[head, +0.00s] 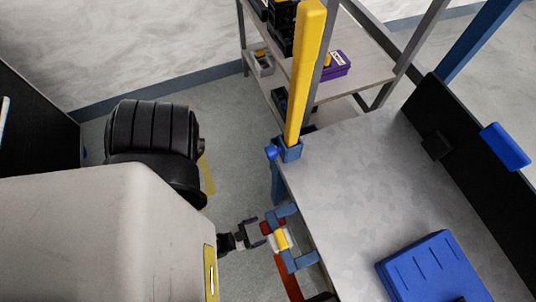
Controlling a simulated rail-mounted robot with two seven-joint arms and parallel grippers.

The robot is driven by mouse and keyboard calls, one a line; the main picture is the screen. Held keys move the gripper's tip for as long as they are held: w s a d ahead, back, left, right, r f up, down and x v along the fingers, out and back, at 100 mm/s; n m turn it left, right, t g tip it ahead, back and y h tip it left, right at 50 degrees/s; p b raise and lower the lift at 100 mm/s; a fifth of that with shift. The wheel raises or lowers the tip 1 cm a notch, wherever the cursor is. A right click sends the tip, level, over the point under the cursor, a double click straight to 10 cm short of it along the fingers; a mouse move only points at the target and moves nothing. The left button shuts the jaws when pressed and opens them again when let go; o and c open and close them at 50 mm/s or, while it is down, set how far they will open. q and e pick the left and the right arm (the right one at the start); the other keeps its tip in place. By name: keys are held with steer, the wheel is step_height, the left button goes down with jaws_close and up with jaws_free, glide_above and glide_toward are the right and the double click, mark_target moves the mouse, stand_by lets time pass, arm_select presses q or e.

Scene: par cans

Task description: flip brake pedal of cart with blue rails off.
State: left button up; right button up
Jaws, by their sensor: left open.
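The grey-topped cart or bench (360,190) with blue frame parts fills the right of the head view. Low at its left edge are blue brackets (303,262), a small yellow piece (281,240) and a red bar (289,280). I cannot tell which of these is the brake pedal or how it is set. My left gripper (258,233) is open, with its fingers pointing right at the yellow piece and very close to it. I cannot tell whether they touch. My right gripper is out of view.
A yellow post (305,75) rises from the corner in a blue socket (289,150). A blue box (430,268) lies on the grey top. Behind stands a shelf rack (362,75) with a purple box (337,65). Bare floor (235,130) shows left of the post.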

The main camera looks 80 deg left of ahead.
arm_select(q)
steer(key=shift+x, duration=2.4)
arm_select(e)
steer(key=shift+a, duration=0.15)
arm_select(q)
steer(key=shift+c, duration=0.2)
